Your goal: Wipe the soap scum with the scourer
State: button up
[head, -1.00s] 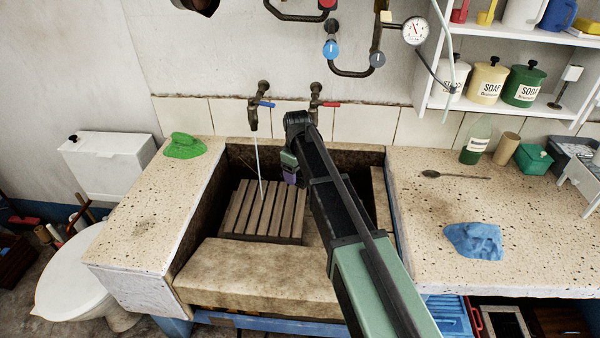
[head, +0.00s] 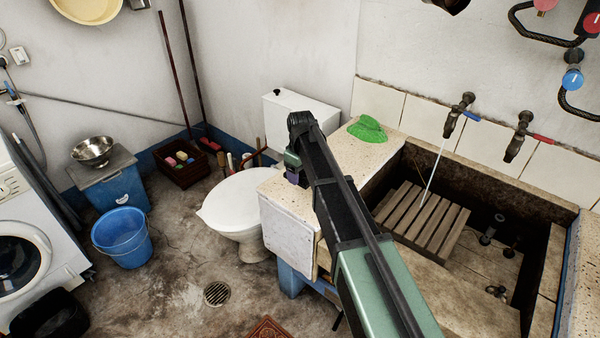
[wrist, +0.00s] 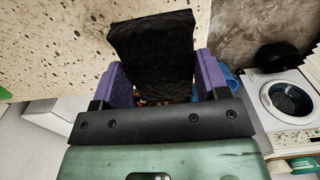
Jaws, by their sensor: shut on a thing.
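My gripper (head: 297,175) has purple fingers and shows in the head view by the outer edge of the stone ledge left of the trough. In the wrist view my gripper (wrist: 162,80) is shut on a black, coarse-textured slab, which looks like the scourer (wrist: 153,48). The slab sticks out beyond the fingers; in the head view I cannot make it out. The speckled ledge (head: 390,150) lies beside the gripper, and its surface fills the upper left of the wrist view. I cannot pick out any soap scum for certain.
The trough (head: 410,160) holds a slatted wooden rack (head: 425,218) under a running tap (head: 460,110). A green cloth (head: 368,130) lies on the ledge. A toilet (head: 232,205), blue bucket (head: 122,238) and washing machine (head: 25,230) stand to the left. The floor between is mostly open.

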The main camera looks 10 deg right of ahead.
aim_at(303, 195)
jog(key=shift+d+f, duration=0.1)
jog(key=shift+d, duration=0.1)
jog(key=shift+f+b, duration=0.25)
jog(key=shift+b, duration=0.2)
notch_tip(303, 195, down, 7)
jog(key=b, duration=0.6)
jog(key=shift+r+b, duration=0.1)
jog(key=shift+b, duration=0.25)
jog(key=shift+w+d+r, duration=0.1)
jog(key=shift+w+d, duration=0.8)
jog(key=shift+d, duration=0.05)
jog(key=shift+w+d, duration=1.5)
jog(key=shift+d, duration=0.25)
jog(key=shift+w+d, duration=1.5)
jog(key=shift+d, duration=0.25)
jog(key=shift+s+a, duration=1.95)
jog(key=shift+a, duration=0.2)
jog(key=shift+s+a, duration=1.9)
jog(key=shift+a, duration=0.2)
jog(key=shift+s+a+r+p, duration=0.1)
jog(key=shift+a+r+p, duration=0.1)
jog(key=shift+r+p, duration=0.65)
notch_tip(303, 195, up, 6)
jog(key=p, duration=0.6)
jog(key=shift+f, duration=0.1)
